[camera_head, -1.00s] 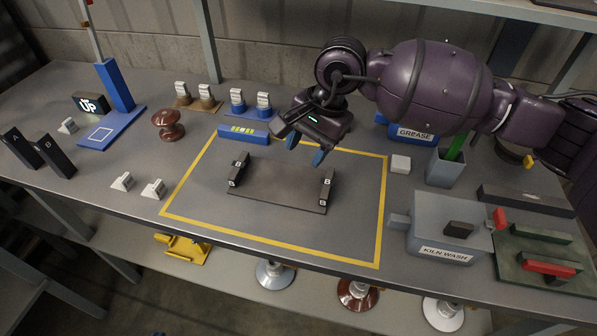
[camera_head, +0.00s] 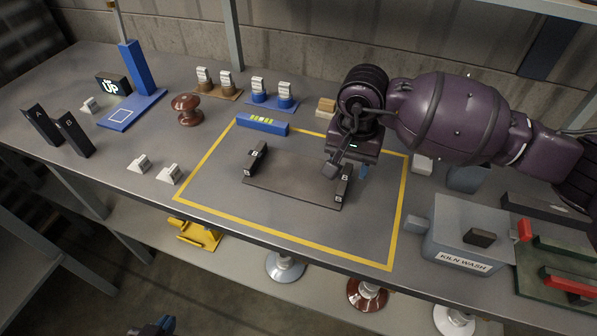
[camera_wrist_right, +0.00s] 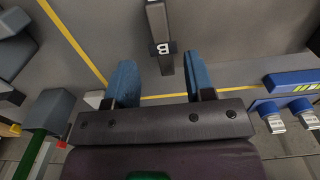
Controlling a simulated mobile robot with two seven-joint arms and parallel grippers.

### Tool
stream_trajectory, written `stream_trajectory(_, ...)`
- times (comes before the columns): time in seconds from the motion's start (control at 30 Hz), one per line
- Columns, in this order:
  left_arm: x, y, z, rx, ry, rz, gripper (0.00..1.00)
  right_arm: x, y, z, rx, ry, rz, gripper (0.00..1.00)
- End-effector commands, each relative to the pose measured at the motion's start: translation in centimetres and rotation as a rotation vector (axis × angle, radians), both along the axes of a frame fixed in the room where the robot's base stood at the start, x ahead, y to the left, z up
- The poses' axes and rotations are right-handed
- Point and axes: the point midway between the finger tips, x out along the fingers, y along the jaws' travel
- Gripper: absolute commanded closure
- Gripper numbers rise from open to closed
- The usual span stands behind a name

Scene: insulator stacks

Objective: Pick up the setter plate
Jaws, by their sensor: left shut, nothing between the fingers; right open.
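The setter plate (camera_head: 290,188) looks like a thin dark flat plate, lying inside a yellow taped rectangle. Dark blocks marked B stand at its left end (camera_head: 255,158) and right end (camera_head: 342,188). My right gripper (camera_head: 350,170) is open, pointing down just above and behind the right block, and partly hides it. In the right wrist view the blue fingers (camera_wrist_right: 160,78) are apart, and the dark block marked B (camera_wrist_right: 157,22) shows ahead of the gap between them. My left gripper (camera_head: 158,327) is shut and empty at the bottom edge, below the table, mostly cut off.
A blue level-like bar (camera_head: 262,125) lies behind the plate. A grey KILN WASH tub (camera_head: 455,240) stands to the right. Two small white pieces (camera_head: 140,164) lie to the left. The tabletop inside the yellow tape (camera_head: 300,242) is clear in front of the plate.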

Motion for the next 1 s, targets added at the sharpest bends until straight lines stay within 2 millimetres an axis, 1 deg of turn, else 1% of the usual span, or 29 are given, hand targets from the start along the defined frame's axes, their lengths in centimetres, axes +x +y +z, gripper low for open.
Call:
stream_trajectory(0.03,0.0,-0.1,-0.2,-0.002,0.001,0.001,1.00,-0.1,0.2,-0.9,0.001,0.005,0.000,0.51)
stream_trajectory(0.1,-0.1,-0.1,-0.4,-0.003,0.006,0.002,1.00,-0.2,0.3,-1.9,0.001,0.007,0.000,0.51)
stream_trajectory(0.2,-0.4,-0.1,-0.8,-0.002,0.015,0.002,1.00,-0.2,0.5,-3.3,0.001,0.007,-0.001,0.51)
stream_trajectory(0.3,-0.5,0.0,-1.1,-0.001,0.020,0.003,1.00,-0.2,0.5,-4.3,0.001,0.004,-0.001,0.51)
stream_trajectory(0.43,-0.5,0.1,-1.0,0.001,0.020,0.002,1.00,-0.2,0.5,-4.6,0.002,0.002,-0.001,0.51)
stream_trajectory(0.63,-0.6,0.3,-0.9,0.009,0.020,-0.004,1.00,-0.2,0.5,-4.6,0.001,0.000,-0.001,0.51)
stream_trajectory(0.93,-0.6,0.4,-0.9,0.010,0.020,-0.005,1.00,-0.2,0.4,-4.6,0.001,0.001,-0.001,0.97)
stream_trajectory(0.97,-0.6,0.4,-0.9,0.010,0.020,-0.005,1.00,-0.2,0.4,-4.6,0.001,0.001,-0.001,1.00)
stream_trajectory(1.0,-0.6,0.4,-0.9,0.010,0.020,-0.004,1.00,-0.2,0.4,-4.6,0.000,0.001,-0.001,1.00)
